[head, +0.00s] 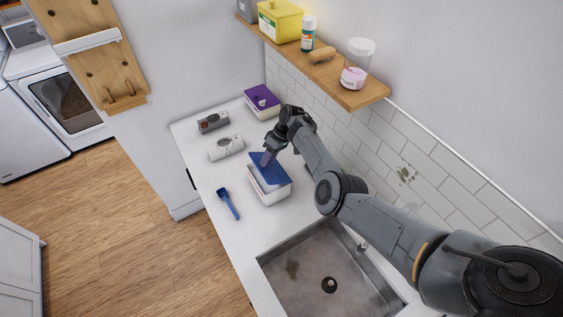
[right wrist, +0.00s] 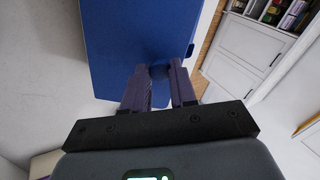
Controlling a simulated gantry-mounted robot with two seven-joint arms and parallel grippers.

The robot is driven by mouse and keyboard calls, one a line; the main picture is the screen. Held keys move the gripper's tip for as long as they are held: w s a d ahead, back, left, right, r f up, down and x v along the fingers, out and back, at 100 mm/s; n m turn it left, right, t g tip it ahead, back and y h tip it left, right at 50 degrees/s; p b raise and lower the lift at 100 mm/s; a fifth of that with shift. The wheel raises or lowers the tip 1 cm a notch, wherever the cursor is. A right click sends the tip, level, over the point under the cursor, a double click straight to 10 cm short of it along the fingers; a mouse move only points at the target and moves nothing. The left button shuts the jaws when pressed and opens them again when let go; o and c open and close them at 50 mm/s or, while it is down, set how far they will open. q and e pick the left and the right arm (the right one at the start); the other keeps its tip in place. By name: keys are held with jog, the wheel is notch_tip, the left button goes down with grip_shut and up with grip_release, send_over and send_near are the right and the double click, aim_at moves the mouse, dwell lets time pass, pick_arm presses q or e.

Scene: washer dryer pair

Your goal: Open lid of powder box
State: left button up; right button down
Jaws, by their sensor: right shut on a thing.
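The powder box (head: 270,195) is a white box with a blue lid (head: 268,168), standing on the white counter beside the sink. The lid is tilted up from the box, and its raised edge is at my right gripper (head: 266,158). In the right wrist view the blue lid (right wrist: 135,45) fills the upper middle. There my right gripper (right wrist: 160,80) has its two purple-grey fingers shut on the round knob (right wrist: 158,71) at the lid's edge. The inside of the box is mostly hidden. My left gripper is in neither view.
A blue scoop (head: 228,203) lies on the counter left of the box. The sink (head: 325,275) is in front. A wooden shelf (head: 362,94) with several containers hangs above.

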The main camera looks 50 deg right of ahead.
jog(key=shift+s+d+r, duration=0.15)
jog(key=shift+d+r, duration=0.3)
jog(key=shift+d, duration=0.25)
dwell(0.5)
dwell(0.6)
dwell(0.4)
jog(key=c, duration=0.9)
grip_release()
